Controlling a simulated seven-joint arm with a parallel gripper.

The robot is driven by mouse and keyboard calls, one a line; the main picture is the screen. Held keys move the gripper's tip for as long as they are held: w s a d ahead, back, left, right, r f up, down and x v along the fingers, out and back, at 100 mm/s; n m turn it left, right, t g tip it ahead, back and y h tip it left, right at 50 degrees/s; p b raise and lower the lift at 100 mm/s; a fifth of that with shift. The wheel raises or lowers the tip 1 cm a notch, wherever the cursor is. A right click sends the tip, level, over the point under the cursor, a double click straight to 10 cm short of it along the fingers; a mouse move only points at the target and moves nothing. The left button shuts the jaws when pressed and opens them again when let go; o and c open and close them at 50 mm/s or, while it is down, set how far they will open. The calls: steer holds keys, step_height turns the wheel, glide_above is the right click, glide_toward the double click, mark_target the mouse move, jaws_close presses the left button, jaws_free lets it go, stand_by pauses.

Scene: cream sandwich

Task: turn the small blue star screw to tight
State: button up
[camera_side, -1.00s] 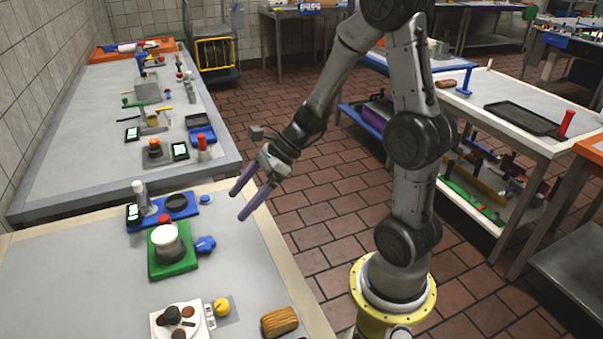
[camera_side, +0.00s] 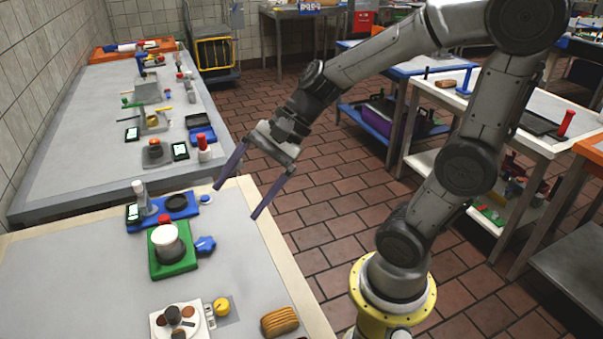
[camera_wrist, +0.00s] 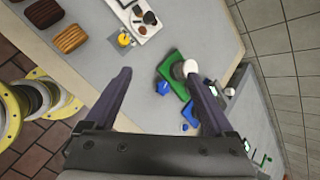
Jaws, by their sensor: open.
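The blue star screw (camera_side: 205,244) sits at the right side of a green base (camera_side: 160,269) that holds a white round pot (camera_side: 166,243). The screw also shows in the wrist view (camera_wrist: 162,88), between my fingers in the picture and beyond them. My gripper (camera_side: 237,202) is open and empty, with long purple fingers spread wide. It hangs in the air near the table's right edge, up and to the right of the screw, touching nothing. How tight the screw is cannot be told.
A blue tray (camera_side: 178,204) with a black dish and a white-capped bottle (camera_side: 142,195) stands behind the green base. A yellow knob (camera_side: 222,306), a plate (camera_side: 180,318) and a bread loaf (camera_side: 280,322) lie at the front. Left of the base the table is clear.

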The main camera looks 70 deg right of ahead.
steer(key=s+d+r+n+h, duration=0.1)
steer(key=s+n, duration=0.3)
steer(key=n, duration=0.5)
steer(key=s+d+r+n+h, duration=0.1)
steer(key=s+r+n+h, duration=0.2)
steer(key=n, duration=0.6)
steer(key=shift+s+d+h, duration=0.3)
steer(key=shift+s+d, duration=0.1)
steer(key=shift+s, duration=0.9)
